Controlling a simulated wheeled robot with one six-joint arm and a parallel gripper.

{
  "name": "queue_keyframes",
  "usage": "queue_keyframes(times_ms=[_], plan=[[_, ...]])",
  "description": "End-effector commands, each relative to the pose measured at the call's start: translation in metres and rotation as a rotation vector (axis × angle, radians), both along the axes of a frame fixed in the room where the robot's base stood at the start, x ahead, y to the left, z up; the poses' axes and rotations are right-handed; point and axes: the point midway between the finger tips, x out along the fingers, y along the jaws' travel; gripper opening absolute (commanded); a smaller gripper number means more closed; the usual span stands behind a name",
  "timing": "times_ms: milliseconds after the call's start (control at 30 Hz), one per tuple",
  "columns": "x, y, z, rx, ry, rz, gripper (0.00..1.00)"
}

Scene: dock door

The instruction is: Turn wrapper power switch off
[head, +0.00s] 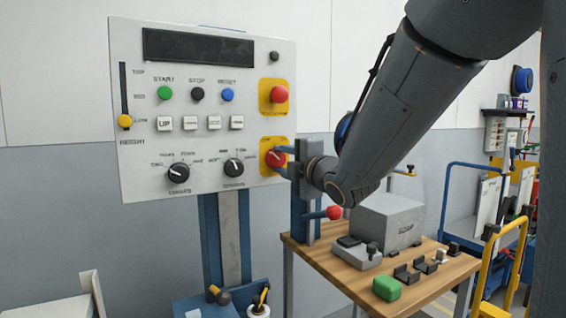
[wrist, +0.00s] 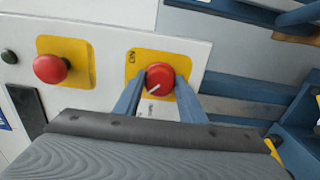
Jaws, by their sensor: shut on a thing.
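The wrapper power switch (head: 275,158) is a red rotary knob on a yellow plate at the lower right of the white control panel (head: 135,170). In the wrist view the red knob (wrist: 160,79) sits between my two blue fingers, with a white pointer line aimed to the lower left. My gripper (head: 287,160) reaches the knob from the right and is shut on it. "ON" lettering shows on the yellow plate (wrist: 137,57) left of the knob. Any other label on the plate is hidden or too small to read.
A red mushroom button (head: 280,94) on yellow sits above the switch; it shows left in the wrist view (wrist: 51,68). The panel also has coloured buttons and two black dials (head: 178,173). A wooden bench (head: 430,285) with a grey box (head: 388,222) stands below my arm.

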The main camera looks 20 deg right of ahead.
Motion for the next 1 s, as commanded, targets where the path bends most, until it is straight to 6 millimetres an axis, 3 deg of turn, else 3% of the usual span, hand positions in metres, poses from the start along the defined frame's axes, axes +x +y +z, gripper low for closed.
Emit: queue_keyframes(times_ms=[100,133,233,600,1000], plan=[[0.000,0.000,0.001,-0.001,-0.002,0.001,0.15],[0.000,0.000,0.001,-0.001,-0.002,0.001,0.42],[0.000,0.000,0.001,-0.001,-0.002,0.001,0.56],[-0.005,-0.002,0.001,0.000,-0.002,-0.001,0.56],[-0.060,-0.015,0.001,0.000,-0.003,-0.001,0.56]])
